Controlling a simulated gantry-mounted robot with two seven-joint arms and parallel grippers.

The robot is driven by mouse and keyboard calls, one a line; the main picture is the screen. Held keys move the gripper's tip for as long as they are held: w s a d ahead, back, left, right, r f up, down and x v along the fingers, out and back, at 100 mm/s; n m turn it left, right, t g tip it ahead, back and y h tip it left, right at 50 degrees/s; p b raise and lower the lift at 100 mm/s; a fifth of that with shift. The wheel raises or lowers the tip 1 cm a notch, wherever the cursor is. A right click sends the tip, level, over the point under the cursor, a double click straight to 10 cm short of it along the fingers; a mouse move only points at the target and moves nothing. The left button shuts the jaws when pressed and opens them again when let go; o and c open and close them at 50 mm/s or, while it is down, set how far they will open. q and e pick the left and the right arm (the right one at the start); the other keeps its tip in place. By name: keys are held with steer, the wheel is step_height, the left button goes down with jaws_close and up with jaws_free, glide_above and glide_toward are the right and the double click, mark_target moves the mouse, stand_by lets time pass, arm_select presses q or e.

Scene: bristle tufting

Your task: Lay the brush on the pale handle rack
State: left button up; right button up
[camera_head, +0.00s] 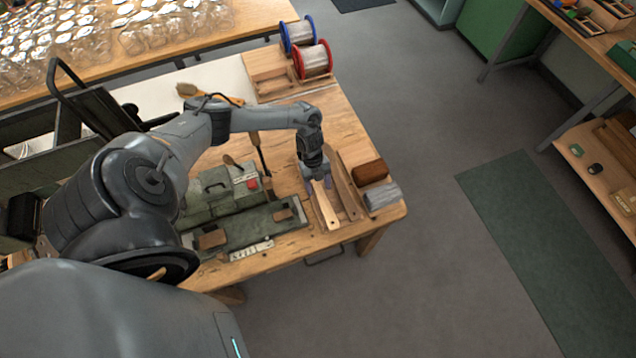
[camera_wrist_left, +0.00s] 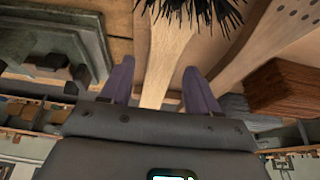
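My left gripper (camera_head: 316,176) points down over the front right of the wooden bench. In the left wrist view its two purple fingers (camera_wrist_left: 158,88) are apart, one on each side of a pale wooden handle (camera_wrist_left: 168,50), with gaps visible between finger and wood. In the head view the pale handle's near end (camera_head: 326,208) shows; the gripper hides its far part. Black bristles (camera_wrist_left: 200,10) show at the top of the wrist view, by the pale handle; I cannot tell what they are fixed to. I cannot identify the handle rack with certainty. My right gripper is not in view.
A browner wooden piece (camera_head: 346,188) lies right of the pale handle, its holes showing in the wrist view (camera_wrist_left: 290,15). Beside it are a brown block (camera_head: 370,172) and a grey block (camera_head: 382,196). A green fixture (camera_head: 222,205) stands left; wire spools (camera_head: 312,62) stand behind.

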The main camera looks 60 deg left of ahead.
arm_select(q)
steer(key=shift+r, duration=0.2)
steer(key=v, duration=1.1)
steer(key=w+d+f, duration=0.1)
steer(key=d, duration=0.4)
steer(key=w+d+f+t, duration=0.1)
steer(key=d+f, duration=0.1)
steer(key=d, duration=0.3)
steer(key=w+d+f+m+t, duration=0.1)
steer(key=d+f, duration=0.1)
steer(key=d, duration=0.4)
steer(key=d+r+n+t, duration=0.3)
steer(key=d+t, duration=0.1)
steer(key=d, duration=0.9)
steer(key=s+a+r+n+g+y, duration=0.2)
steer(key=s+a+r+n+y, duration=0.2)
steer(key=s+r+n, duration=0.7)
steer(key=s+n, duration=0.1)
steer(key=n, duration=0.3)
